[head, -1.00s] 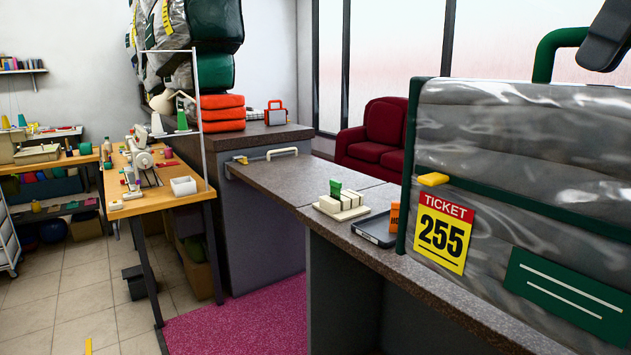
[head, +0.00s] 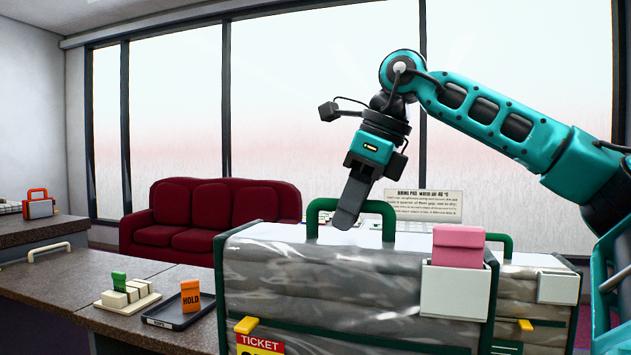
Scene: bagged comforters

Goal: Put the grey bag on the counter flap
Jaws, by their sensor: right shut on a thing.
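The grey bag (head: 330,285) is a big clear-wrapped bundle with dark green trim and a green top handle (head: 322,204). It stands upright in the centre front, its base below the frame. Its red and yellow ticket (head: 260,343) is partly cut off. My right gripper (head: 348,212) reaches down from above and is shut on the handle. The counter flap (head: 85,268), a speckled brown top with a pale pull handle (head: 48,251), lies flat at the left, apart from the bag. My left gripper is not in view.
On the counter left of the bag are a tag block (head: 127,295) and a dark tray (head: 178,316) with an orange HOLD block (head: 190,297). A pink block sits in the bag's white pocket (head: 455,290). Another grey bag (head: 540,300) stands behind at right. A red sofa (head: 210,215) is beyond.

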